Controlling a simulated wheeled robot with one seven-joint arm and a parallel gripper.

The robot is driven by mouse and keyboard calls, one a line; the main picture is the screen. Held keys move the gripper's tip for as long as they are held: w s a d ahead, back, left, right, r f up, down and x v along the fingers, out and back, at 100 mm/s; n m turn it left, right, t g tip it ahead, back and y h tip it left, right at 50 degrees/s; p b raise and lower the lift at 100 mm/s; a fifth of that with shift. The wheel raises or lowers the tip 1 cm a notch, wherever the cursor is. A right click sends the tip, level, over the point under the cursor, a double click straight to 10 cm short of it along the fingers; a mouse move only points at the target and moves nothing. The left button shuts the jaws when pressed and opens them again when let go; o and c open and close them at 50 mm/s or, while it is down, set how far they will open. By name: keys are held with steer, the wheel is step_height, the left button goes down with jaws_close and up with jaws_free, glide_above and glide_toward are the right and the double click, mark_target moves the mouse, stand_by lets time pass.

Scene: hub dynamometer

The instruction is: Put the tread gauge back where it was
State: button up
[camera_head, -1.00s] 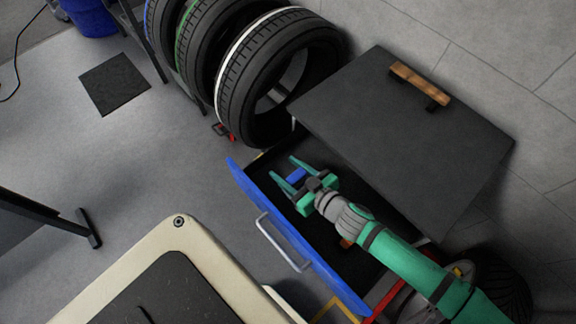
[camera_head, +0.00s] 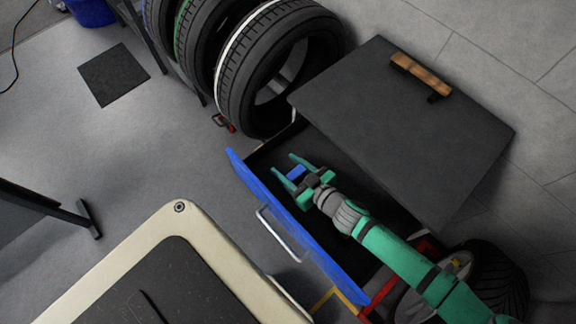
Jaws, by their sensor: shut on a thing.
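My gripper (camera_head: 284,166) is over the open drawer (camera_head: 283,225), between its blue front and the dark cabinet top. Its two green fingers point to the upper left. A small blue piece, which I take to be the tread gauge (camera_head: 296,172), shows between the fingers, and the gripper is shut on it. The gauge is small here and partly hidden by the fingers. I cannot tell whether it touches the drawer floor. My wrist and arm hide part of the drawer's inside.
The dark cabinet top (camera_head: 400,130) with a wooden-handled item (camera_head: 420,76) overhangs the drawer on the right. Several tyres (camera_head: 245,85) stand behind it. A red object (camera_head: 223,122) lies on the floor by them. Another tyre (camera_head: 495,275) is at lower right.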

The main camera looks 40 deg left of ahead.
steer(key=shift+a+f, duration=0.1)
steer(key=shift+f, duration=0.05)
steer(key=shift+f, duration=0.35)
steer(key=o, duration=1.3)
steer(key=shift+s, duration=0.1)
